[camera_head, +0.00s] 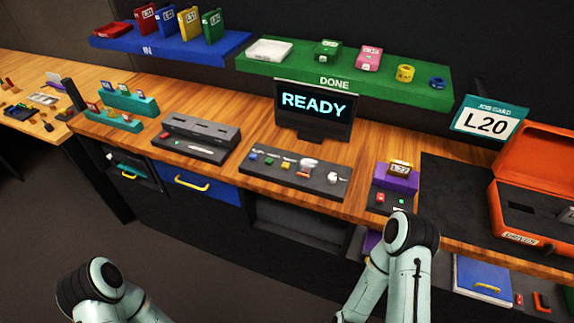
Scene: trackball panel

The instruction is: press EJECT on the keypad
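No key with a readable EJECT label shows in the camera_head view. A small dark unit (376,207) at the bench's front edge has a red button (380,198) and a green-lit one, below a purple block (396,178) with a small sign. A black panel (315,183) left of it carries a row of small coloured parts, too small to identify. A black screen (312,106) behind reads READY. My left arm (97,285) shows at the bottom left and my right arm (411,240) at the bottom right, in front of the bench. Neither gripper is in view.
A grey slotted box (190,142) and teal racks (128,102) stand left on the wooden bench. A blue IN shelf (175,50) and a green DONE shelf (300,75) are behind. An open orange case (536,151) and a job card L20 (490,120) stand right.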

